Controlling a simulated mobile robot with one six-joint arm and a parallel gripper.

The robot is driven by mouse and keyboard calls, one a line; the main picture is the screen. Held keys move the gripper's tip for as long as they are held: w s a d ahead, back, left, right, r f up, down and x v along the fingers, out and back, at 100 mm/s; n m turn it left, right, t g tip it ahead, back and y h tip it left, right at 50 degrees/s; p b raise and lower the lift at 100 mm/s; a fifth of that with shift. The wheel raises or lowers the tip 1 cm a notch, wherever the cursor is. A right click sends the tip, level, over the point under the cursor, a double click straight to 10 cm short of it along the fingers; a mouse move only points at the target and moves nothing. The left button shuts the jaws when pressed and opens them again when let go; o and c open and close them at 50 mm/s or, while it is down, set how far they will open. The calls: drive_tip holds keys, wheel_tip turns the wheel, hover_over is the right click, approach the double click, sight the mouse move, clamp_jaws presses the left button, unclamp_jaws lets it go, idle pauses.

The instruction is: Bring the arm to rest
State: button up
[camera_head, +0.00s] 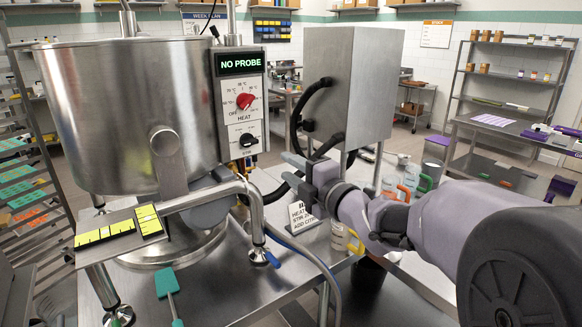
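My gripper (294,171) is in the middle of the view, at the end of my arm reaching in from the right. Its two grey fingers point left and look spread apart, with nothing seen between them. It is in front of the grey steel box and to the right of the control panel (241,105). The panel reads "NO PROBE" and has a red HEAT knob (245,101) and a black STIR knob (248,140). Whether the gripper touches anything behind it I cannot tell.
A large steel kettle (128,110) stands left, with a pipe and blue-handled valve (262,257) in front. A teal spatula (168,284) lies on the steel table (225,300). A small sign (303,218) and colour-handled jugs (411,176) sit near my arm. Black hoses (297,118) hang close to the gripper.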

drive_tip(key=s+d+f+m+g+h, duration=0.1)
drive_tip(key=s+d+f+m+h, duration=0.1)
drive_tip(key=s+d+m+h, duration=1.05)
drive_tip(key=s+a+f+m+g+y, duration=0.2)
drive_tip(key=s+f+m+g, duration=0.2)
drive_tip(key=s, duration=0.7)
drive_tip(key=s+a+f+m+g+y, duration=0.2)
drive_tip(key=s+f+m+g, duration=0.2)
drive_tip(key=s+f+m, duration=0.4)
drive_tip(key=s+m, duration=0.4)
drive_tip(key=m, duration=0.1)
